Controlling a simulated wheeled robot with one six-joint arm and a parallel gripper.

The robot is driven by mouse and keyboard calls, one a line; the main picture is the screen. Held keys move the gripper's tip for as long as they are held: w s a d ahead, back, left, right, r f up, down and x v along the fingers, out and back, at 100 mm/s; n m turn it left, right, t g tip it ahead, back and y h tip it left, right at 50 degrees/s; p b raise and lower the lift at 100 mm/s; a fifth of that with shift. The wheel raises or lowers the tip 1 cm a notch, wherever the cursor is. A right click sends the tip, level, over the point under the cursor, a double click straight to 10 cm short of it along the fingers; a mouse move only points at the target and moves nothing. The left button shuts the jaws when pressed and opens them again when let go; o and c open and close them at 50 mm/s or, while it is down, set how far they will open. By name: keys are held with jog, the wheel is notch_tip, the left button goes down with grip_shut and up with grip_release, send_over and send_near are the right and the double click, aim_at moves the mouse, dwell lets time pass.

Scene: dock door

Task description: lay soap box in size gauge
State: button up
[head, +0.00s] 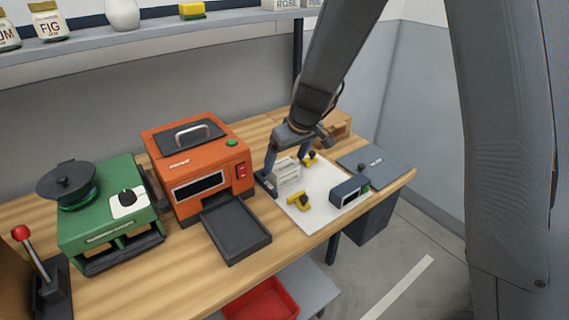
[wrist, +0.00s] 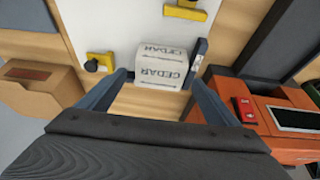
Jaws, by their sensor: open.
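The soap box (head: 287,174) is a white block at the left side of a white board (head: 325,209) on the bench. In the wrist view, the soap box (wrist: 163,69) shows the printed word CEDAR. The board, with yellow clamps and a dark stop at its edges, looks like the size gauge; it also shows in the wrist view (wrist: 122,28). My gripper (head: 286,171) is open, with one finger on each side of the box. In the wrist view my gripper (wrist: 158,76) shows gaps between fingers and box. Whether the box rests fully on the board is unclear.
Yellow clamps (head: 299,201) and a dark blue display unit (head: 349,191) sit on the board. An orange machine (head: 199,165) with a dark tray (head: 236,231) stands left of it. A cardboard box (wrist: 40,91) shows in the wrist view. A grey panel (head: 374,166) lies right.

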jog(key=b+v, duration=0.2)
jog(key=v, duration=0.7)
jog(key=s+d+f+m+g+h, duration=0.1)
jog(key=s+d+f+m, duration=0.2)
jog(key=s+d, duration=0.4)
jog(key=s+d+f+m+g+h, duration=0.1)
jog(key=s+d+f+m, duration=0.2)
jog(key=s+d, duration=0.4)
jog(key=s, duration=0.5)
jog(key=shift+d+f+m+h, duration=0.3)
jog(key=shift+d+m, duration=0.05)
jog(key=shift+m, duration=0.05)
